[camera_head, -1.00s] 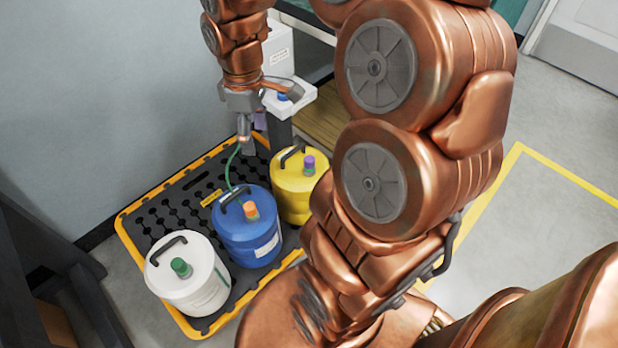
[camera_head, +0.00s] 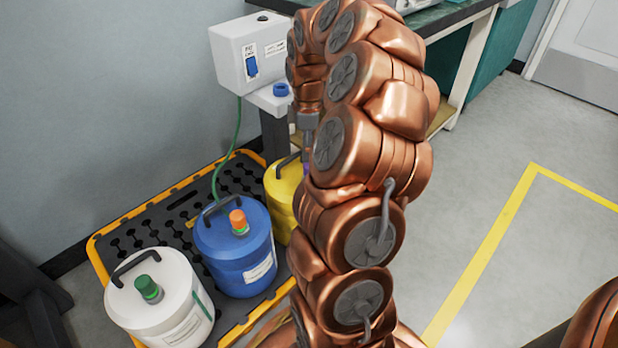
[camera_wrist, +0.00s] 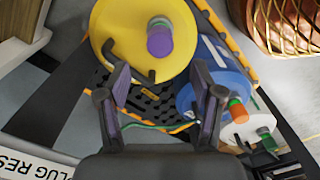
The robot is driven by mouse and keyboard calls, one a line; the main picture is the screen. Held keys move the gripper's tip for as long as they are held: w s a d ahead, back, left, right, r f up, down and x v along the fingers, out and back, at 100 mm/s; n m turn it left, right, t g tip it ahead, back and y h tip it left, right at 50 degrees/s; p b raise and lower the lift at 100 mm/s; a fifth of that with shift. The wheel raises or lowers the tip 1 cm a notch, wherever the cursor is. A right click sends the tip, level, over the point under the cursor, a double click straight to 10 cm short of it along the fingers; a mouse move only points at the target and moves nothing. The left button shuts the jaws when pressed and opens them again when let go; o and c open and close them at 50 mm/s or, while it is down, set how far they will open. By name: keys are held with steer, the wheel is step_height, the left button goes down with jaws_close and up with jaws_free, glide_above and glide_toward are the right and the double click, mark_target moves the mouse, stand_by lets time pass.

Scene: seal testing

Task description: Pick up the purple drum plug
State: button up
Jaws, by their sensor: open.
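The purple drum plug (camera_wrist: 159,39) sits on top of the yellow drum (camera_wrist: 118,34) in the wrist view. In the head view the yellow drum (camera_head: 281,196) is partly hidden behind my arm, and only a sliver of purple shows beside the arm. My gripper (camera_wrist: 162,103) is open and empty in the wrist view. Its two fingers are spread apart, and the plug appears beyond the fingertips, between their lines and not touched. In the head view the gripper is mostly hidden by my arm.
A blue drum with an orange plug (camera_head: 237,222) and a white drum with a green plug (camera_head: 149,289) stand beside it on a black, yellow-edged pallet (camera_head: 120,234). A white box (camera_head: 248,52) stands behind on a stand with a blue plug (camera_head: 281,90). Floor at right is clear.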

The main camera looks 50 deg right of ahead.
steer(key=shift+s+d+f+b, duration=0.1)
steer(key=shift+f+b, duration=0.8)
steer(key=shift+f, duration=0.85)
steer(key=shift+s+f+b, duration=0.1)
steer(key=shift+f+b, duration=0.75)
steer(key=shift+f, duration=0.9)
jaws_close()
